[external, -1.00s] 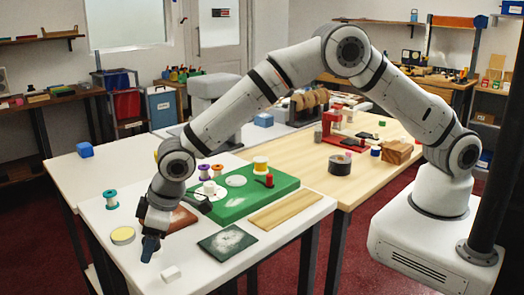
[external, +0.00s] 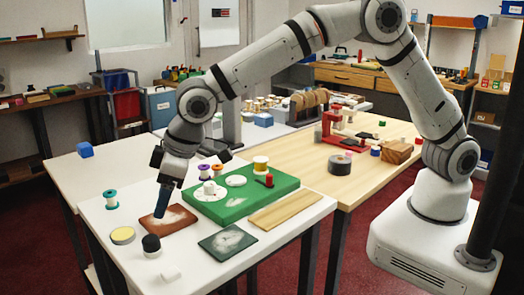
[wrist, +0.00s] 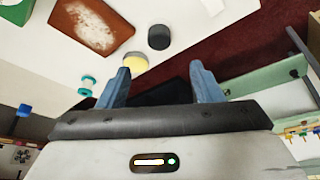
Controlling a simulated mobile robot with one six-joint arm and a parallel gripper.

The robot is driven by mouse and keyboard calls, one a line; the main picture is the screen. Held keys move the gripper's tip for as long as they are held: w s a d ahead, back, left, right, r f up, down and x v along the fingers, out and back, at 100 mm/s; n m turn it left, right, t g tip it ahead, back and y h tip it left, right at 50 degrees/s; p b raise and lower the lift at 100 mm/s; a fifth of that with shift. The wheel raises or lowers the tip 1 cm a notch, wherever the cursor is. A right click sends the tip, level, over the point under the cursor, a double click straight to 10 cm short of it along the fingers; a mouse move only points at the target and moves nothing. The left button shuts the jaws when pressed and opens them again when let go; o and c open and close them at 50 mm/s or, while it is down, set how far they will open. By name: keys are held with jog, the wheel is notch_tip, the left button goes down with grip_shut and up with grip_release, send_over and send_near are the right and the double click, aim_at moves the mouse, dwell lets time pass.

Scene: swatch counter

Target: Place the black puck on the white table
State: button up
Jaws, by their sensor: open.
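The black puck (external: 151,243) rests near the front edge of the white table (external: 208,268), with a pale part visible beneath its dark top. In the wrist view the puck (wrist: 159,36) is a dark disc on the white surface near the table's edge. My gripper (external: 163,208) is above the table, higher than the puck and apart from it. In the wrist view my gripper (wrist: 160,68) shows two blue fingers spread wide with nothing held between them.
A yellow-topped tin (external: 123,235) and a rust-brown swatch (external: 168,225) lie close to the puck. A small white block (external: 171,272) and a dark green swatch (external: 228,242) are to its right. A green board (external: 240,205) with spools stands behind.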

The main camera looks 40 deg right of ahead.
jog(key=shift+d+r, duration=0.1)
jog(key=w+d+r+m+h, duration=0.1)
jog(key=w+d+r+m, duration=0.15)
jog(key=d, duration=0.75)
jog(key=w+d+r+m, duration=0.15)
jog(key=d+r, duration=0.25)
jog(key=d, duration=0.7)
jog(key=w+d+r+m+h, duration=0.1)
jog(key=w+d+r, duration=0.15)
jog(key=d, duration=0.75)
jog(key=s+d+m, duration=0.3)
jog(key=s+d, duration=0.6)
jog(key=d, duration=0.4)
jog(key=s+d+f+m+h, duration=0.1)
jog(key=s+d+m, duration=0.2)
jog(key=s+d, duration=0.7)
jog(key=d, duration=0.3)
jog(key=shift+d, duration=0.15)
